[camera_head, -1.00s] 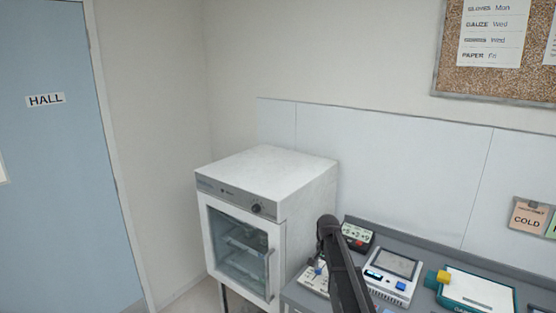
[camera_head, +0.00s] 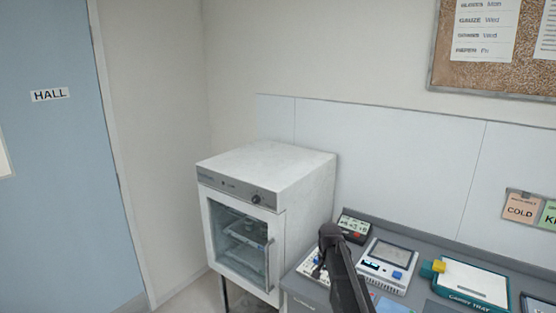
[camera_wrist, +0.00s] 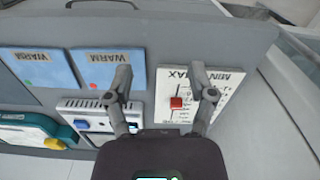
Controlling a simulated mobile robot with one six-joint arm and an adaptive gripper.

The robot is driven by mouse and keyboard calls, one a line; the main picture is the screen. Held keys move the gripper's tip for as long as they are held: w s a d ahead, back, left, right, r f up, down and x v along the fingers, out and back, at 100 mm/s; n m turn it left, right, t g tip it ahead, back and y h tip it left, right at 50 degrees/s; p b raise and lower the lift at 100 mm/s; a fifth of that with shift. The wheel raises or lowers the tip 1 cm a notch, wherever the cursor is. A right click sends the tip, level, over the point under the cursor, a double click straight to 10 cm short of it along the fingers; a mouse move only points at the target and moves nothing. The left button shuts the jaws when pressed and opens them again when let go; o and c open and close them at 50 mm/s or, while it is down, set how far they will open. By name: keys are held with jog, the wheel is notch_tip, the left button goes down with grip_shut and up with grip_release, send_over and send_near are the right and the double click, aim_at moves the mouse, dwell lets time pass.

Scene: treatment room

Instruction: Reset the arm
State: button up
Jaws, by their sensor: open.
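My arm (camera_head: 345,268) reaches up from the bottom of the head view, in front of the grey counter. My gripper (camera_wrist: 160,84) shows in the wrist view with its two dark fingers spread apart and nothing between them. Below the fingers is the grey counter panel. A white MIN/MAX plate (camera_wrist: 222,90) with a red slider knob (camera_wrist: 176,102) lies beside and partly behind the right finger. I cannot tell the exact height of the fingers above it. The gripper's fingertips are hard to make out in the head view.
Two blue WARM pads (camera_wrist: 104,68) lie beside the left finger. A white device with a screen (camera_head: 388,264) and a teal-edged carry tray (camera_head: 472,282) stand on the counter. A white glass-door cabinet (camera_head: 240,240) stands left of it. A blue HALL door (camera_head: 50,180) is far left.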

jog(key=s+f+n+b, duration=0.3)
jog(key=s+f+b, duration=0.1)
jog(key=s, duration=0.7)
jog(key=s+f+n+b, duration=0.3)
jog(key=s+f, duration=0.1)
jog(key=s, duration=0.7)
jog(key=shift+s+d+f+b, duration=0.15)
jog(key=shift+s+d+b, duration=0.1)
jog(key=shift+d+b, duration=0.15)
dwell(2.1)
